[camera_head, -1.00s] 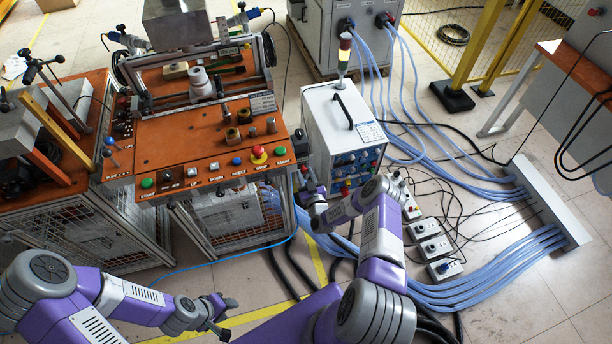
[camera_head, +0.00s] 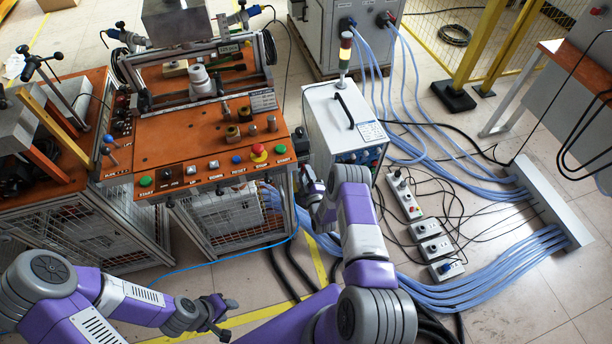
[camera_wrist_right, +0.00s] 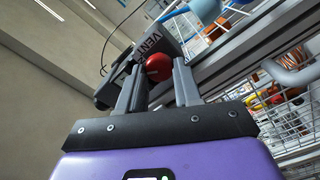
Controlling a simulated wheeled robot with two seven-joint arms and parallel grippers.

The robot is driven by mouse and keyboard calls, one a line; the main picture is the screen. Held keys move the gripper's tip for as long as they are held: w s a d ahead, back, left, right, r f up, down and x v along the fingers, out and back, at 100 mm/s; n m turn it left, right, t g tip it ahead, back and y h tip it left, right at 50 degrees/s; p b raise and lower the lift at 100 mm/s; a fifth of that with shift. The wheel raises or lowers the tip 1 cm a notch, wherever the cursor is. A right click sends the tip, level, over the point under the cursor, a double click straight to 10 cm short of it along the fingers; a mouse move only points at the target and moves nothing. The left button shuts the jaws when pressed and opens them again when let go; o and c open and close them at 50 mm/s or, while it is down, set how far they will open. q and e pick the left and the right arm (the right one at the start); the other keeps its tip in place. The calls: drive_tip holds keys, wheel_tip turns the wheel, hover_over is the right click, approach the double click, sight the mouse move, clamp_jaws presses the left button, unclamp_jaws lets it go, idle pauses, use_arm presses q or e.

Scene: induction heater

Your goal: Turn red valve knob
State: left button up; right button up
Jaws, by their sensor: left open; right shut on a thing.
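The red valve knob (camera_wrist_right: 158,67) is a small red ball in the right wrist view, just in front of a grey part marked "VENT" (camera_wrist_right: 151,44). My right gripper (camera_wrist_right: 157,72) has one finger on each side of the knob and is shut on it. In the head view, my right gripper is low between the orange workbench and the white cabinet, largely hidden by my arm, and the knob cannot be made out. My left gripper (camera_head: 226,318) is open and empty, above the floor at the lower middle, away from the knob.
The orange-topped workbench (camera_head: 190,150) carries several push buttons and a red emergency stop (camera_head: 259,151). The white cabinet (camera_head: 325,118) has a signal lamp (camera_head: 345,50) on top. Blue hoses (camera_head: 480,285) and power strips (camera_head: 405,200) lie on the floor at the right.

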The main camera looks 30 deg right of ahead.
drive_tip(key=n+b, duration=0.2)
drive_tip(key=n, duration=0.4)
drive_tip(key=shift+n, duration=0.3)
idle(0.4)
drive_tip(key=o, duration=1)
drive_tip(key=shift+f, duration=0.1)
drive_tip(key=p+v, duration=0.1)
drive_tip(key=v, duration=0.6)
drive_tip(key=shift+s, duration=0.25)
